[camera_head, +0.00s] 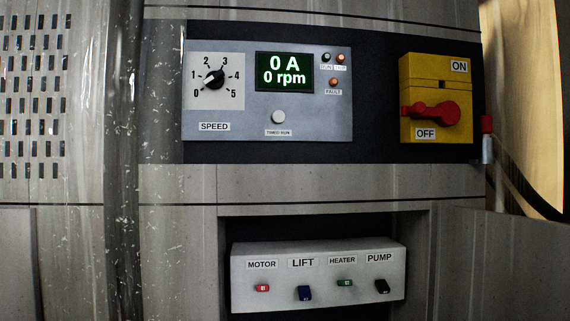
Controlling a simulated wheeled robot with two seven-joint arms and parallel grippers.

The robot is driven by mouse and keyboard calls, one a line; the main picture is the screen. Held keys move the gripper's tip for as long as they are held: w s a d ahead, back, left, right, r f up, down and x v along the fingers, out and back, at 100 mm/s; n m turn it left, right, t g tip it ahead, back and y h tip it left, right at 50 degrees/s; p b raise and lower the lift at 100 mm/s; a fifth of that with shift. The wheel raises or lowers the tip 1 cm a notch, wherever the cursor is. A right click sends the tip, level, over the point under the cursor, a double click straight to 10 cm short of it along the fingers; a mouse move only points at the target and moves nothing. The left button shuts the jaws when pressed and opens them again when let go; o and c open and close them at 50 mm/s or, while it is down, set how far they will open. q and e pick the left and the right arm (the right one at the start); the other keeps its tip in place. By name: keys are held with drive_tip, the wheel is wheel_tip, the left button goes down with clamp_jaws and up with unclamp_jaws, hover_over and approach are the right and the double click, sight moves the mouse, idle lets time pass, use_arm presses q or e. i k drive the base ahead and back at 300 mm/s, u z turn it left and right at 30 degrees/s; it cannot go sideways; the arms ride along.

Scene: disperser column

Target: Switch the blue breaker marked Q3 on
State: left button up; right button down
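A grey breaker box (318,262) sits in a recess low in the middle of the view. The blue breaker (304,293) is on it under the LIFT label, its lever hanging down. The small white marking on it is too small to read surely. Under MOTOR is a red breaker (262,288), under HEATER a green breaker (345,283), and under PUMP a very dark breaker (382,286) with its lever also down. The red and green levers look shorter and more level. Neither gripper is in view.
Above is a control panel (320,125) with a speed knob and a display reading 0 A, 0 rpm. Right of it is a yellow switch box (437,75) with its red handle by OFF. A clear column (150,120) stands at left. An open door (500,265) flanks the recess.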

sight(304, 291)
drive_tip(key=u, duration=2.05)
drive_tip(key=k, duration=0.9)
drive_tip(key=z, duration=1.8)
drive_tip(key=k, duration=0.65)
drive_tip(key=u, duration=0.45)
drive_tip(key=i, duration=1.6)
drive_tip(key=z, duration=0.7)
